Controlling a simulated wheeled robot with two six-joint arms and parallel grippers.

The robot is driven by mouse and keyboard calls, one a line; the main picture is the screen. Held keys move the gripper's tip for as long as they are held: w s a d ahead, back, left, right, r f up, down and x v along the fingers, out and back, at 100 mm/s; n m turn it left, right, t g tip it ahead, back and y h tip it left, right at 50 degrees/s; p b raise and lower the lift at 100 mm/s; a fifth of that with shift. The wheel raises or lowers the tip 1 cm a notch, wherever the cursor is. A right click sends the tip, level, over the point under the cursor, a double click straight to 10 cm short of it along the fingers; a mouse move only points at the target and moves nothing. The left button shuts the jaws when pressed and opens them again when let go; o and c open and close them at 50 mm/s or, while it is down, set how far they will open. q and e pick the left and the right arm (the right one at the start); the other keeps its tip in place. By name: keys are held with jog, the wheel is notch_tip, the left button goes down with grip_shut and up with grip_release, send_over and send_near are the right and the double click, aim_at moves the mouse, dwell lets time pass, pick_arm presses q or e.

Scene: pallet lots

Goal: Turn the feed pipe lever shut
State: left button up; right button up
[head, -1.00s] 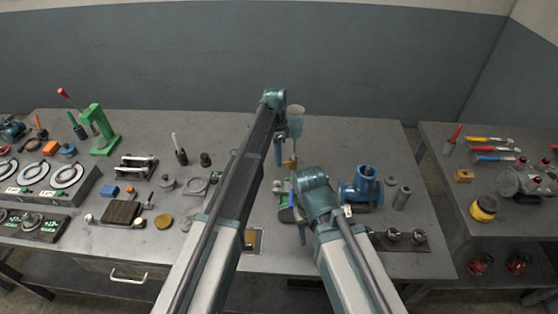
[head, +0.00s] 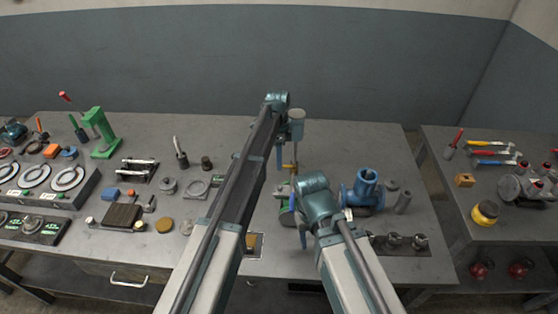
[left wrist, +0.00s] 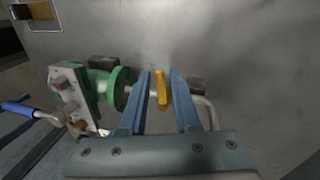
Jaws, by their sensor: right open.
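The yellow lever (left wrist: 162,90) stands on a grey pipe (left wrist: 206,112) beside a green flanged body (left wrist: 108,86) in the left wrist view. My left gripper (left wrist: 160,74) is open, with one finger on each side of the yellow lever and a gap showing on both sides. In the head view the yellow lever (head: 289,166) shows just below my left gripper (head: 288,150). The green body is mostly hidden there by my right arm. My right gripper (head: 299,225) is open, lower and nearer, beside a blue handle (head: 292,203). That handle (left wrist: 17,108) also shows in the left wrist view.
A blue flanged fitting (head: 363,190) stands just right of my right wrist. Grey cylinders (head: 403,202) and a dark plate with metal knobs (head: 394,240) are close by. Small parts and a green press (head: 100,130) lie left. The bench behind my grippers is clear.

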pick_arm(q)
jog(key=shift+o, duration=0.7)
notch_tip(320, 180, up, 14)
jog(key=w+p, duration=0.2)
jog(key=p, duration=1.1)
jog(key=shift+w+a+f, duration=0.15)
jog(key=shift+w+f, duration=0.1)
jog(key=shift+w, duration=0.1)
